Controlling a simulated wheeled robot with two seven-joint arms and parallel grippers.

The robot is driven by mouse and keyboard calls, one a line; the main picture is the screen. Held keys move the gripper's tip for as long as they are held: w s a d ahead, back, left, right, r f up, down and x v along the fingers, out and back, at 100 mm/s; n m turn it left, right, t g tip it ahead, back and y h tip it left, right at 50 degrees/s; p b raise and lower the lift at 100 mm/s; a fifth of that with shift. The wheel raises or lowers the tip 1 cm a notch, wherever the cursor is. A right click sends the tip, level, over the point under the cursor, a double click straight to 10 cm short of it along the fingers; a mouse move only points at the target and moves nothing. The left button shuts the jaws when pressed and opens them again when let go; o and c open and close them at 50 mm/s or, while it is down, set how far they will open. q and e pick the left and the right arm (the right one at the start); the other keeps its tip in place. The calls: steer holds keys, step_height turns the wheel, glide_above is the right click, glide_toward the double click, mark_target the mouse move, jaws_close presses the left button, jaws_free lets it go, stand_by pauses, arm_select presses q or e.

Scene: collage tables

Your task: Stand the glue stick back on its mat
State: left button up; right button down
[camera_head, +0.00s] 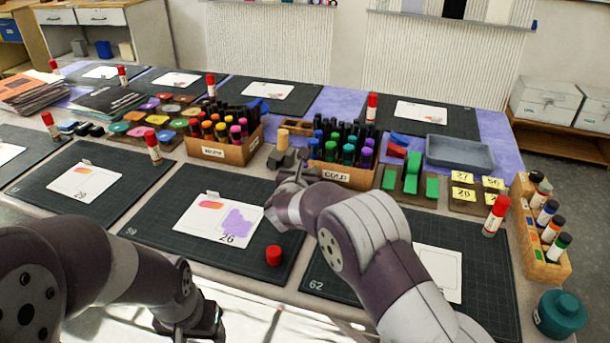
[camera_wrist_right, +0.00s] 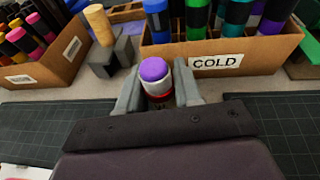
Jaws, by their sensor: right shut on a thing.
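The glue stick (camera_wrist_right: 155,76) shows its bare purple end and white collar in the right wrist view. My right gripper (camera_wrist_right: 157,92) is shut on it, one finger on each side. A red cap (camera_head: 274,255) stands on that mat's near right part. A card (camera_head: 221,220) marked 26 with a purple patch lies on the mat. My left gripper (camera_head: 205,325) is low at the front; its jaws are unclear.
The box marked COLD (camera_head: 336,175) with dark markers stands just beyond my right gripper. A wooden peg (camera_head: 282,140) in a grey stand is to its left, then the WARM-coloured marker box (camera_head: 222,152). Other mats, such as the right one (camera_head: 482,265), hold cards and red-capped sticks.

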steer(key=c, duration=1)
jaws_free()
steer(key=shift+s+f, duration=0.15)
steer(key=shift+f, duration=0.65)
steer(key=shift+o, duration=1.2)
steer(key=shift+w, duration=0.2)
steer(key=shift+r, duration=0.3)
steer(key=shift+s+a+r+p, duration=0.1)
steer(key=shift+s+r+p, duration=0.05)
steer(key=shift+r+p, duration=0.8)
steer(key=v, duration=1.1)
steer(key=shift+s+f, duration=0.2)
steer(key=shift+s, duration=0.15)
